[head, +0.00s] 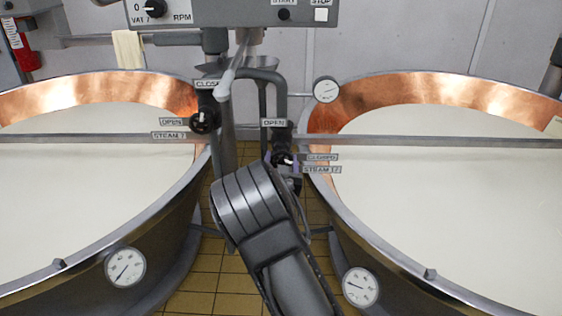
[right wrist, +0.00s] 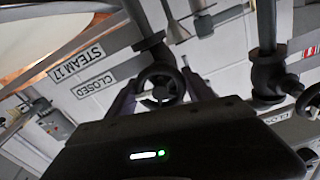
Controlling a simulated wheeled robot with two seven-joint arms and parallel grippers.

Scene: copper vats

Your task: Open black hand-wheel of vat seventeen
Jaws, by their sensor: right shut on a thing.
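The black hand-wheel of vat seventeen (head: 284,157) sits on the pipe between the two vats, left of the plates CLOSED (head: 323,157) and STEAM 17 (head: 322,169). An OPEN plate (head: 273,123) is above it. In the right wrist view the round black hand-wheel (right wrist: 160,82) shows with its spokes, between the two fingers of my right gripper (right wrist: 160,92). That gripper is shut on the wheel, one finger at each side. In the head view my right gripper (head: 284,163) is partly hidden behind my wrist. My left gripper is not in view.
A second black hand-wheel (head: 203,121), by the STEAM 7 plate (head: 170,135), is close at the left. Vat seventeen (head: 372,252) stands right and another vat (head: 165,225) left, both full of white liquid. A control box (head: 232,14) hangs above. Tiled floor shows between the vats.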

